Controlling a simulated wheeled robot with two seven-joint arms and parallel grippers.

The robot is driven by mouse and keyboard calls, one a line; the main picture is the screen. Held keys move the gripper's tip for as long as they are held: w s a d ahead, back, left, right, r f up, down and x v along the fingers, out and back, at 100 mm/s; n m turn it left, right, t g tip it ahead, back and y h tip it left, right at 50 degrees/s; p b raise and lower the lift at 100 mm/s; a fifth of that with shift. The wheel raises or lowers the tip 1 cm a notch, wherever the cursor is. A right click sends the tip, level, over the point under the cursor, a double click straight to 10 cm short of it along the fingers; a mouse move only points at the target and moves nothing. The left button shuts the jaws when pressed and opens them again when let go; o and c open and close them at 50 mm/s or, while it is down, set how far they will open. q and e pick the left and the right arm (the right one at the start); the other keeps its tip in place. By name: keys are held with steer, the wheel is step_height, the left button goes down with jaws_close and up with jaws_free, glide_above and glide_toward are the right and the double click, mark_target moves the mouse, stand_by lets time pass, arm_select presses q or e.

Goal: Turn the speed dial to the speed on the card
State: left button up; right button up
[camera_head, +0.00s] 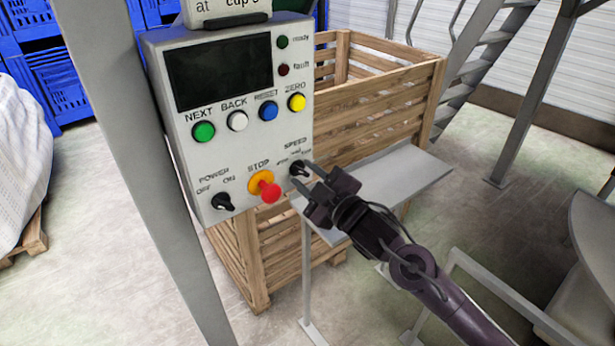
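The speed dial (298,168) is a small black knob at the lower right of the grey control box (222,150), under the word SPEED. The small marks around it are too small to read. My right gripper (304,173) is right at the dial, its two fingers apart with one tip on each side of the knob. I cannot tell whether the tips touch it. My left gripper is out of view.
The red stop button (268,191) sticks out just left of the dial, with the black power switch (222,202) beyond it. A grey shelf (385,185) lies beneath my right arm. A wooden crate (375,100) stands behind the box; a grey post (130,150) rises at left.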

steer(key=shift+s+d+f, duration=0.15)
steer(key=shift+s+d, duration=0.15)
steer(key=shift+s, duration=0.05)
steer(key=b+v, duration=0.1)
steer(key=v, duration=0.5)
steer(key=shift+s+d+b, duration=0.2)
steer(key=shift+s+b, duration=0.1)
steer(key=shift+b, duration=0.05)
